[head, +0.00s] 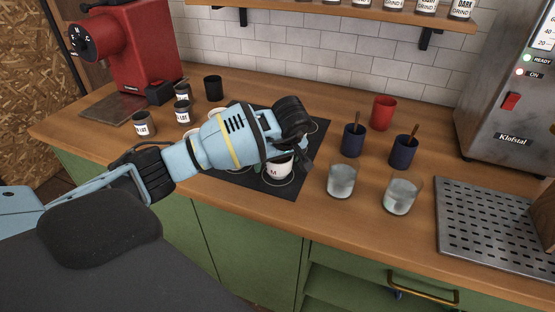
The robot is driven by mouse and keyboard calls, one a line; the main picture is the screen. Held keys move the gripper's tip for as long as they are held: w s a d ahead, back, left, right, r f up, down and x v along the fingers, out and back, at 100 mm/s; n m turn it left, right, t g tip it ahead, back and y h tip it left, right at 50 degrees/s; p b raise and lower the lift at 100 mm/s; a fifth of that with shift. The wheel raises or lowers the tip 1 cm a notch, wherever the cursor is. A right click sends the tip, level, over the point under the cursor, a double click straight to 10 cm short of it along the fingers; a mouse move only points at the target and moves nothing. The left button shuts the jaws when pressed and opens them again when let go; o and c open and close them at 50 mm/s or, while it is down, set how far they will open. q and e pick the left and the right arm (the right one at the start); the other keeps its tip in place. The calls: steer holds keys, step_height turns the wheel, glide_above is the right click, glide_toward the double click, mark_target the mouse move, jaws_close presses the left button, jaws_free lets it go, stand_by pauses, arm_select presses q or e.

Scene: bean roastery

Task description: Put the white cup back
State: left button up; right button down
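A white cup (277,170) with a dark letter on its side stands on the front part of a black mat (289,188) marked with pale circles. My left arm reaches across from the left. Its gripper (291,151) is right at the cup's rim and covers the top of it. The frames do not show whether its fingers are closed on the cup or apart. Parts of other white cups (191,133) show behind my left arm, mostly hidden. My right gripper is not clearly in view.
Two glasses (341,181) (400,197), two navy cups (353,141) (404,152) with sticks and a red cup (383,113) stand right of the mat. A perforated metal tray (480,238) lies right.

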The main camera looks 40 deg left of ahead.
arm_select(q)
steer(key=shift+r, duration=0.15)
steer(key=shift+r, duration=0.3)
steer(key=v, duration=1.1)
steer(key=shift+s+d+r+p, duration=0.1)
steer(key=shift+r+p, duration=0.1)
steer(key=shift+p, duration=0.15)
